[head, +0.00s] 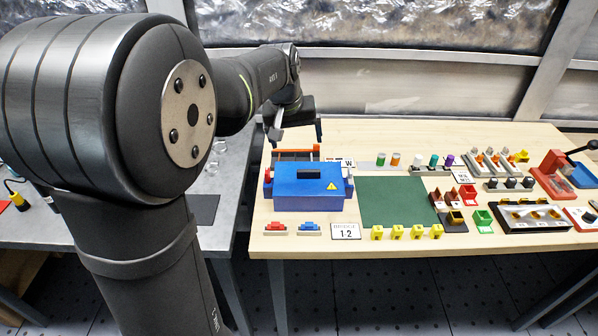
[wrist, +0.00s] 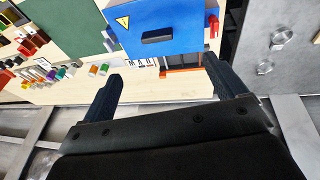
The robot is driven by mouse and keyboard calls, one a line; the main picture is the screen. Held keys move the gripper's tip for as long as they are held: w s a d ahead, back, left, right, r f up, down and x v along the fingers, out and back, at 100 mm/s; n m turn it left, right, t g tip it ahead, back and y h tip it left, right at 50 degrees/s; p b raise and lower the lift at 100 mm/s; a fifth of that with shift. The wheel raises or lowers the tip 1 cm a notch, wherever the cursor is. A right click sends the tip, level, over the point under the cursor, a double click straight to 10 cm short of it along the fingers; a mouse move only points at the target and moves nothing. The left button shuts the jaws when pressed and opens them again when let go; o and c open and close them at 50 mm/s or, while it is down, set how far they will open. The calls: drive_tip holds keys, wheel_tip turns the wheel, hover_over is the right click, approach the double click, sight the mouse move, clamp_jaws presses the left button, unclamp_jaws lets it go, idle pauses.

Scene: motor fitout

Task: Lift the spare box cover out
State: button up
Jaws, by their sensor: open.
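I cannot tell which piece is the spare cover; any cover in the rack is mostly hidden. My gripper (head: 294,131) is open and empty above the rack; its fingers (wrist: 162,70) point toward the box.
A green mat (head: 392,202) lies right of the box, largely clear. Yellow parts (head: 417,232) and a "1-2" sign (head: 346,232) line the front. Coloured cylinders (head: 395,159), small bins (head: 484,220) and a red press (head: 553,168) stand farther right. A grey bench (head: 222,185) adjoins left.

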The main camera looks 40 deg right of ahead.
drive_tip(key=s+d+r+t, duration=0.2)
drive_tip(key=s, duration=0.1)
approach(309, 172)
drive_tip(key=x, duration=0.9)
drive_tip(key=shift+w+d+r, duration=0.2)
drive_tip(key=shift+r, duration=0.1)
drive_tip(key=c, duration=1.4)
drive_tip(key=shift+o, duration=0.2)
drive_tip(key=shift+r, duration=0.55)
drive_tip(key=r, duration=0.1)
drive_tip(key=s+r, duration=0.1)
drive_tip(key=r, duration=0.1)
drive_tip(key=shift+r, duration=0.3)
drive_tip(key=s+r, duration=0.6)
drive_tip(key=s, duration=0.4)
drive_tip(key=shift+s, duration=0.35)
